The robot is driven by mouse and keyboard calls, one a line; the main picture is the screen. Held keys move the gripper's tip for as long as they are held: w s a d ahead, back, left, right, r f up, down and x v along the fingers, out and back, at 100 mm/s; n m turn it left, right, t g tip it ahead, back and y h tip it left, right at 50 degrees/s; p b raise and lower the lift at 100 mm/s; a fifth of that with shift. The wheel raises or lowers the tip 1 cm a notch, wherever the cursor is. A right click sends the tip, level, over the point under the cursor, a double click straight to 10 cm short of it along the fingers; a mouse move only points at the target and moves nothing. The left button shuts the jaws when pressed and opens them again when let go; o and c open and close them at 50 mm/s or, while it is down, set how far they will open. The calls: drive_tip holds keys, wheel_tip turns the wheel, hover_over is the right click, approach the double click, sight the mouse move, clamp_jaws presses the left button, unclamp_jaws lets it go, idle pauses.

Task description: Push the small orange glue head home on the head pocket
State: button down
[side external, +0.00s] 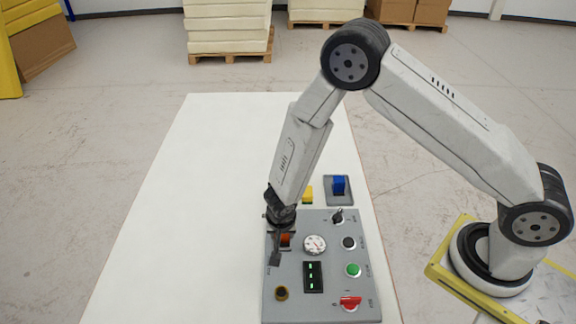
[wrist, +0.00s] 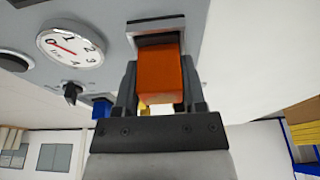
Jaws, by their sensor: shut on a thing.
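The small orange glue head (wrist: 160,75) is a block held between the two fingers of my gripper (wrist: 157,85). My gripper is shut on it. In the side view the glue head (side external: 286,239) shows as a small orange patch beside my gripper (side external: 279,245), at the upper left of the grey panel. The head pocket (wrist: 155,24) is a grey-rimmed opening with a dark inside in the wrist view. The far end of the glue head is at its mouth. I cannot tell how deep it sits.
The grey panel (side external: 330,226) carries a round gauge (side external: 315,244), a lit display (side external: 312,277), a green button (side external: 353,270), a red switch (side external: 350,302) and black knobs. A blue block (side external: 339,184) and a yellow block (side external: 308,194) stand behind it. The white table (side external: 190,200) is clear on the left.

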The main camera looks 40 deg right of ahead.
sight(282, 246)
drive_tip(key=shift+f, duration=0.1)
drive_tip(key=shift+c, duration=0.4)
unclamp_jaws()
drive_tip(key=v, duration=0.7)
drive_tip(key=shift+r, duration=0.4)
drive_tip(key=shift+r, duration=0.1)
drive_tip(key=s+d+r+n+y, duration=0.2)
drive_tip(key=s+d+r+n, duration=0.7)
drive_tip(key=r, duration=0.5)
drive_tip(key=shift+s+d+t, duration=0.3)
drive_tip(key=shift+s+d, duration=0.55)
drive_tip(key=shift+s, duration=0.1)
